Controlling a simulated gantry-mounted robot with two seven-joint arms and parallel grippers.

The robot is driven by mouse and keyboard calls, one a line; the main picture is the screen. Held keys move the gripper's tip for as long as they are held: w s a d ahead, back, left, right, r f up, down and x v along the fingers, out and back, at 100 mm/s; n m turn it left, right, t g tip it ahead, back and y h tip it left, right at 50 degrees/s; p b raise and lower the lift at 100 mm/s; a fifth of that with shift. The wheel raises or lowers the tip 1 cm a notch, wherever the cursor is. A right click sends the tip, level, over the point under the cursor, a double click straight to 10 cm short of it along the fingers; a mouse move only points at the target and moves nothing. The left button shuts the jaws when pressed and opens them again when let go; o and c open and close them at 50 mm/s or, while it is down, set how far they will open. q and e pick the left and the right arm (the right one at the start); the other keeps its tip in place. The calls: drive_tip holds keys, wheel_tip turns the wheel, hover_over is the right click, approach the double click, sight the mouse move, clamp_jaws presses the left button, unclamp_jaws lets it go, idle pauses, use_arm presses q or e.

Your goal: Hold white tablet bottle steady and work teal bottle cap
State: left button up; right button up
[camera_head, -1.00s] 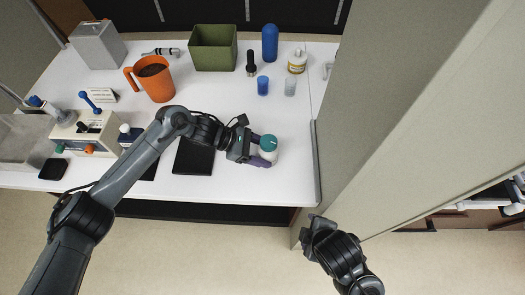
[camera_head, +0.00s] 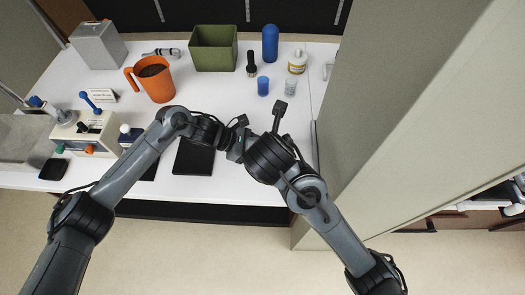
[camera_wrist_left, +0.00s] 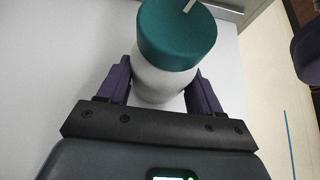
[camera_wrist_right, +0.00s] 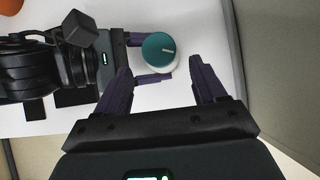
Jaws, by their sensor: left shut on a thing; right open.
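The white tablet bottle (camera_wrist_left: 160,84) stands upright on the white table near its right front edge, with the teal cap (camera_wrist_left: 177,34) on top. A pale line marks the cap's top. My left gripper (camera_wrist_left: 162,90) is shut on the white bottle body, one finger on each side, below the cap. In the right wrist view, the teal cap (camera_wrist_right: 159,46) shows from above, ahead of my right gripper (camera_wrist_right: 160,72). My right gripper is open and empty, its fingers apart and not touching the cap. In the head view my right arm hides the bottle and cap.
A blue cup (camera_head: 263,86), clear cup (camera_head: 290,88), white bottle with yellow label (camera_head: 297,62) and blue bottle (camera_head: 270,43) stand behind. An orange mug (camera_head: 156,80) and green bin (camera_head: 213,48) stand left. A grey partition (camera_head: 400,110) closes off the right side.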

drive_tip(key=shift+x, duration=2.35)
drive_tip(key=shift+w+r, duration=0.1)
drive_tip(key=shift+w, duration=0.05)
drive_tip(key=shift+a, duration=0.1)
drive_tip(key=c, duration=0.8)
drive_tip(key=o, duration=0.8)
